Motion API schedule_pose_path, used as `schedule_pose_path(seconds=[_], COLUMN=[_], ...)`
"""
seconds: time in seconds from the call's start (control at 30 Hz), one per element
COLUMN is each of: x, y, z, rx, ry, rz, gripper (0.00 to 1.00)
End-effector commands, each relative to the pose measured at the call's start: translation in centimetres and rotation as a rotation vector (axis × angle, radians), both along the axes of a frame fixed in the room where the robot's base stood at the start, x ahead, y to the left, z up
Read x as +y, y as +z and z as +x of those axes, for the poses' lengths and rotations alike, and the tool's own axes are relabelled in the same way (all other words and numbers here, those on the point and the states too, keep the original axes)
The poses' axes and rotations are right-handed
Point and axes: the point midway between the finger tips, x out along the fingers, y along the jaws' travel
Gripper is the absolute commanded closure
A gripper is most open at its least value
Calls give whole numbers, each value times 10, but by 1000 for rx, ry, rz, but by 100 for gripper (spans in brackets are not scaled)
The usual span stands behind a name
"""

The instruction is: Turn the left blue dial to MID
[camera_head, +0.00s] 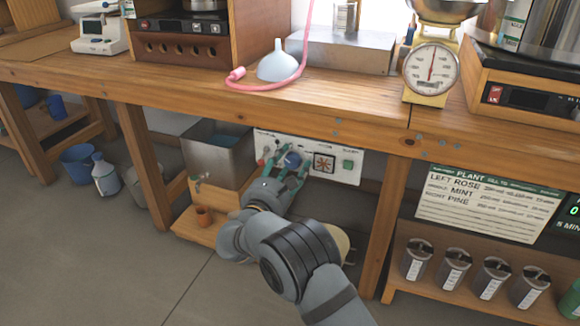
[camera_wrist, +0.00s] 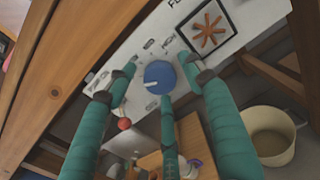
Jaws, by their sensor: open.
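A round blue dial (camera_head: 292,160) sits on the white control panel (camera_head: 335,164) under the workbench. In the wrist view the dial (camera_wrist: 159,77) faces me, with a pale pointer mark toward its left side. Small labels ring it; HIGH is readable at its upper right, the others are too small to read. My gripper (camera_wrist: 158,80) has teal fingers spread open around the dial, one at left, one at right, one below. It also shows in the head view (camera_head: 289,174), in front of the panel. I cannot tell whether any finger touches the dial. Only one blue dial is visible.
A metal tank (camera_head: 215,152) stands left of the panel. The bench edge (camera_head: 300,115) overhangs; a leg (camera_head: 385,225) stands right.

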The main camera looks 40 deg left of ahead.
Motion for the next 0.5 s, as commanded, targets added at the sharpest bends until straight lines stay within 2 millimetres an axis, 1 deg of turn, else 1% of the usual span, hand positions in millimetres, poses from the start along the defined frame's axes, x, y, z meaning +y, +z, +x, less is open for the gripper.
schedule_pose_path(seconds=[0.13,0.5], x=[0,0], y=[0,0], z=[0,0], rx=[0,0], ry=[0,-1], rz=[0,1], gripper=[48,70])
